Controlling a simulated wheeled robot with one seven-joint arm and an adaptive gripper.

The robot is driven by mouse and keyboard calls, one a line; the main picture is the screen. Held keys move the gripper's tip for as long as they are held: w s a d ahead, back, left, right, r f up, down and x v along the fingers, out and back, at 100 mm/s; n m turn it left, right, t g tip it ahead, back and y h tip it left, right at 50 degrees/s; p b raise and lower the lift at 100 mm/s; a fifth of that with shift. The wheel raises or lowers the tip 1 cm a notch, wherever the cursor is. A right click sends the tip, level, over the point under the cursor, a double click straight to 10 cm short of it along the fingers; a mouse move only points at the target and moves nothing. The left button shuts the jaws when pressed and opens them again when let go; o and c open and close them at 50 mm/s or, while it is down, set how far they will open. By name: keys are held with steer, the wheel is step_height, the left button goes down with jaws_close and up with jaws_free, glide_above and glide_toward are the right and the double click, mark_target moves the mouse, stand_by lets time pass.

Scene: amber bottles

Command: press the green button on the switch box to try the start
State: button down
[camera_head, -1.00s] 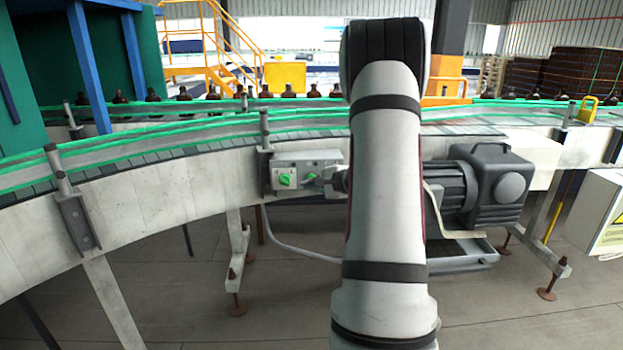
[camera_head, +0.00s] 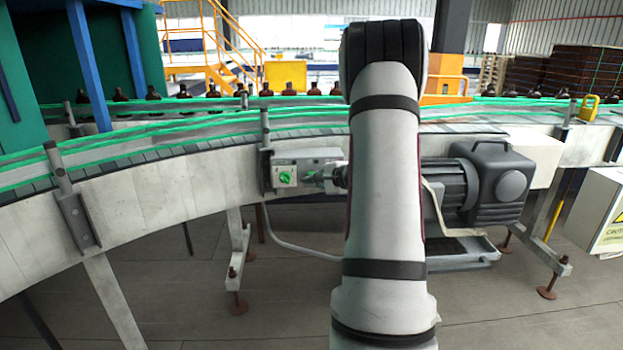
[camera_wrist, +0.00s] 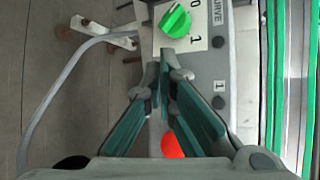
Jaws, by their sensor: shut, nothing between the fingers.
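The grey switch box (camera_head: 318,156) is fixed to the conveyor's side, left of my arm. A green rotary knob (camera_head: 285,177) sits on its left end; the wrist view shows this knob (camera_wrist: 175,20) beside "0" and "1" marks. My gripper (camera_wrist: 160,66) is shut and empty, its teal-padded fingers converging over the box face below the knob. A red button (camera_wrist: 172,145) shows between the fingers. No separate green button is clear in the wrist view; the fingertips hide that part of the face. I cannot tell whether they touch it. In the head view my arm partly hides my gripper (camera_head: 322,176).
The curved conveyor (camera_head: 150,205) with green rails runs behind the box. Amber bottles (camera_head: 213,90) stand in a row farther back. A grey motor (camera_head: 492,185) is right of my arm. A bent grey pipe (camera_wrist: 60,85) runs left of the fingers. Open floor lies below.

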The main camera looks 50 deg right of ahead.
stand_by(0.7)
steer(key=shift+w+d+b, duration=0.3)
steer(key=shift+b, duration=0.1)
steer(key=shift+w+d, duration=0.3)
steer(key=shift+d, duration=0.05)
stand_by(0.7)
steer(key=shift+s+a+b, duration=0.1)
steer(key=shift+s+b, duration=0.05)
steer(key=shift+b, duration=0.25)
steer(key=shift+s+a+b, duration=0.45)
steer(key=shift+a+b, duration=0.05)
steer(key=shift+a, duration=0.05)
steer(key=shift+s+a, duration=0.1)
steer(key=s+a+b, duration=0.2)
steer(key=s+a, duration=0.1)
steer(key=shift+a+b, duration=0.3)
stand_by(0.9)
